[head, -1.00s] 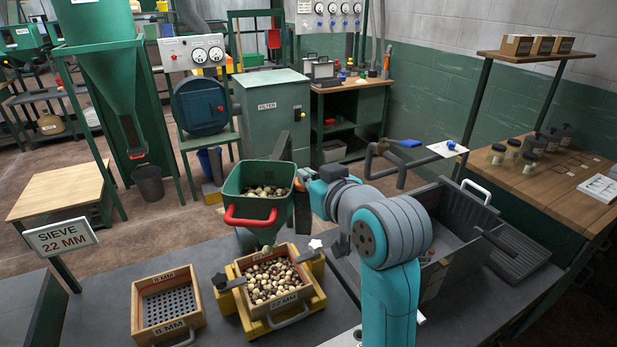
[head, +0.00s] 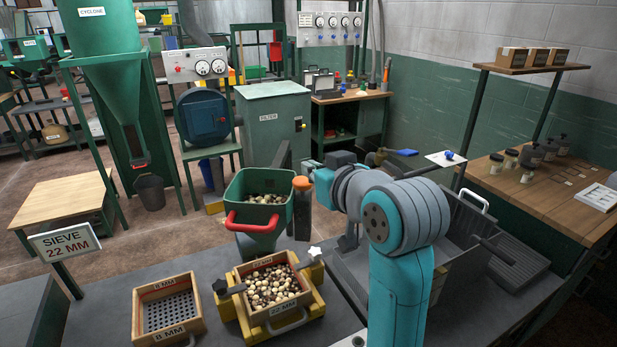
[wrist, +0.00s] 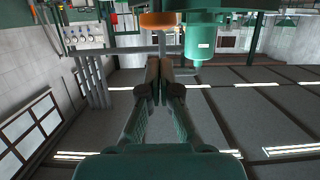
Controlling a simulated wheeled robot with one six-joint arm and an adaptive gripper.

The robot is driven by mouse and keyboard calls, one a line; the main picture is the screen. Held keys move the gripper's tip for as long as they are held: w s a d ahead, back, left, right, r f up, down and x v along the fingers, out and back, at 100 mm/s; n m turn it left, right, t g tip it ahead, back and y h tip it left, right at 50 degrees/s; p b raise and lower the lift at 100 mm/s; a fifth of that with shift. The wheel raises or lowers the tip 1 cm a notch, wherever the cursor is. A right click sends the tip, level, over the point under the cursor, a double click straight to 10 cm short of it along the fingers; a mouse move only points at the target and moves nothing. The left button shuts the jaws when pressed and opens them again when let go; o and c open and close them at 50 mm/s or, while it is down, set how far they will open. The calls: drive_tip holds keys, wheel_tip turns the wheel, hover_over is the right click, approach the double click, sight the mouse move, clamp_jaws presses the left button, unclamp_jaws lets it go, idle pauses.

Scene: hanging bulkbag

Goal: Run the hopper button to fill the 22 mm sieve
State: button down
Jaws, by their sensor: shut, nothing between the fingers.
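The green hopper (head: 256,214) with a red handle stands behind the sieve and still holds some nut-like pieces. An orange, round-capped button (head: 301,184) stands at its right side; it also shows in the wrist view (wrist: 157,19). The wooden 22 mm sieve (head: 246,288) sits in the yellow frame below the hopper, with a bed of brown and pale pieces across it. My gripper (wrist: 160,64) is shut and empty, its fingertips together below the orange cap in the wrist picture, apparently apart from it. In the head view its fingertips are hidden.
An empty 8 mm sieve (head: 168,337) lies left of the yellow frame (head: 317,304). A grey bin (head: 352,275) stands to the right, partly behind my arm. A "SIEVE 22 MM" sign (head: 65,242) stands at the left. Bench (head: 110,290) between sign and sieves is clear.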

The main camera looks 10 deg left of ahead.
drive_tip(key=v, duration=0.7)
drive_tip(key=shift+s+d, duration=0.15)
drive_tip(key=shift+s, duration=0.15)
drive_tip(key=shift+r, duration=0.1)
drive_tip(key=s+d+f+m+t+h, duration=0.15)
drive_tip(key=d+f, duration=0.35)
drive_tip(key=f, duration=0.8)
drive_tip(key=s+d+f+m+h, duration=0.2)
drive_tip(key=s+d+f+m, duration=0.15)
drive_tip(key=f, duration=0.95)
drive_tip(key=s+d+f+m+h, duration=0.1)
drive_tip(key=s+d+f+h, duration=0.1)
drive_tip(key=s+d+f, duration=0.7)
drive_tip(key=s+d+f+h, duration=0.1)
drive_tip(key=s, duration=1.3)
drive_tip(key=s+d+f+h, duration=0.1)
drive_tip(key=s+d+h, duration=0.1)
drive_tip(key=s, duration=1.2)
drive_tip(key=shift+d+f+m+t, duration=0.15)
drive_tip(key=shift+f+m+t, duration=0.1)
drive_tip(key=shift+m+t, duration=0.15)
